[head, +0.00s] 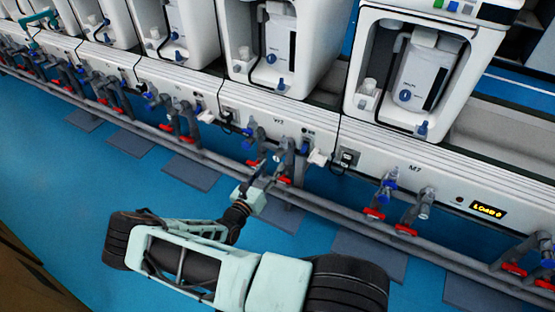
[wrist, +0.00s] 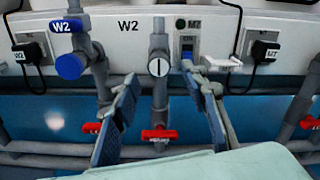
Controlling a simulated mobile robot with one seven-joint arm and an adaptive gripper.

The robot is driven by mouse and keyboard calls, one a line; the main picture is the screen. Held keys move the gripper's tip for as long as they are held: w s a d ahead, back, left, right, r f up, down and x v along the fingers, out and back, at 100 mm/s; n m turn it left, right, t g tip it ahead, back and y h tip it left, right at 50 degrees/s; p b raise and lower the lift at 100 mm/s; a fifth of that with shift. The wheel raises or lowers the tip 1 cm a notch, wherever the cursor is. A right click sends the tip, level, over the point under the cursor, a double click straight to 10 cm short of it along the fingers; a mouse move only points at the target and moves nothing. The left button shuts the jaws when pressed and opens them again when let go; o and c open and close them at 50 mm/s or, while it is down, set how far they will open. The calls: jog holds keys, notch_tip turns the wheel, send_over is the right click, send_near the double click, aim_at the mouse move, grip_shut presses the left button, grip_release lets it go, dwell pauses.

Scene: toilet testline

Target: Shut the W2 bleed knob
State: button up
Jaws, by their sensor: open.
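The W2 panel (wrist: 128,26) is straight ahead in the wrist view. A round grey knob (wrist: 158,67) with a dark upright mark on its white face sits on the middle pipe. No word on it names it as the bleed knob. A blue knob (wrist: 69,66) tagged W2 is on the pipe to its left. My gripper (wrist: 161,77) is open and empty, one finger on each side of the middle pipe. The fingers appear apart from the knob; the depth gap is hard to judge. In the head view my gripper (head: 267,166) is at the W2 pipes, and the knob is too small to make out.
Red handles (wrist: 160,134) sit low on the pipes, one between my fingers. A switch (wrist: 187,45) and a white piece (wrist: 222,62) are near the right finger. Plugged sockets flank the panel.

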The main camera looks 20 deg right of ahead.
aim_at(276, 160)
jog(key=b+x, duration=0.1)
jog(key=x, duration=0.5)
jog(key=shift+c, duration=0.4)
grip_shut()
